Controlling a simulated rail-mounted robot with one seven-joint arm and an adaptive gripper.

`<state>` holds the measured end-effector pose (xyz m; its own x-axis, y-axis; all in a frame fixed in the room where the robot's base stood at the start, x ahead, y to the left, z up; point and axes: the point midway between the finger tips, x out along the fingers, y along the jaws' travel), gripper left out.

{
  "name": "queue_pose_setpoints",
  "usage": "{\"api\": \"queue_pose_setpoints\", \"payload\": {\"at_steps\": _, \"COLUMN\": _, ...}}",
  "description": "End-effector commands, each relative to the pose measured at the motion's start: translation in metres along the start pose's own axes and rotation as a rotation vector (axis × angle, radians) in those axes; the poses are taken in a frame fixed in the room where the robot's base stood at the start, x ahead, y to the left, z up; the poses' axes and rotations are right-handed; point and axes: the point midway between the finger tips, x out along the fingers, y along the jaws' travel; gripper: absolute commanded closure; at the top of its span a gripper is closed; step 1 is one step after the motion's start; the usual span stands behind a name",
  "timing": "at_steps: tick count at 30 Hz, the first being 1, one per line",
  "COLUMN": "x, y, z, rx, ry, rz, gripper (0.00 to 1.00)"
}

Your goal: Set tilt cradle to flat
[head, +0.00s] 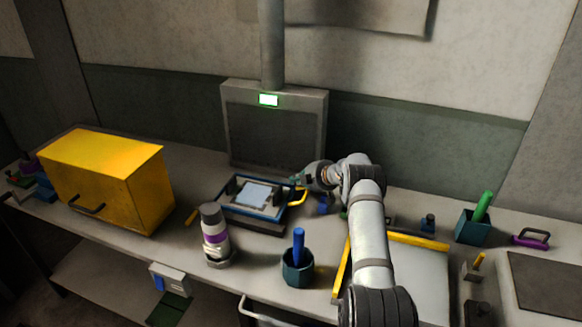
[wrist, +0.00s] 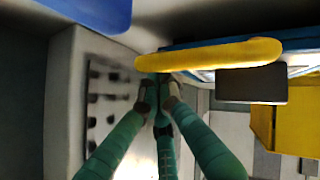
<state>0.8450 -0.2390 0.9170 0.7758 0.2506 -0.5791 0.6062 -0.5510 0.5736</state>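The tilt cradle looks to be the blue-framed tray (head: 237,209) on the bench, holding a pale plate (head: 257,193). A yellow handle (head: 299,197) is at its right side. In the head view my gripper (head: 297,181) is at that handle, small and partly hidden by my arm. In the wrist view the yellow handle (wrist: 215,54) crosses the picture, with the cradle's blue edge (wrist: 290,44) behind it. My gripper's teal fingers (wrist: 160,88) come together at the handle's left end. I cannot tell whether they grip it or only lie against it.
A purple-banded bottle (head: 214,238) and a teal cup with a blue stick (head: 297,271) stand in front. A yellow cabinet (head: 110,175) is at left, a yellow-edged tray (head: 418,241) at right.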

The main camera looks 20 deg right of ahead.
Motion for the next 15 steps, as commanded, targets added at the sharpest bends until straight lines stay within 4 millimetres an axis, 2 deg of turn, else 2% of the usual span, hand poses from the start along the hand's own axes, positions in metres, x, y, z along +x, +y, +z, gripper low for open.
{"api": "queue_pose_setpoints", "payload": {"at_steps": 7, "x": -0.003, "y": 0.002, "z": -0.004, "rx": -0.001, "ry": 0.0, "rz": -0.002, "gripper": 1.0}}
{"api": "queue_pose_setpoints", "payload": {"at_steps": 14, "x": -0.025, "y": 0.025, "z": -0.035, "rx": -0.006, "ry": 0.006, "rz": -0.005, "gripper": 1.0}}
{"api": "queue_pose_setpoints", "payload": {"at_steps": 15, "x": -0.029, "y": 0.027, "z": -0.032, "rx": -0.005, "ry": 0.004, "rz": -0.002, "gripper": 1.0}}
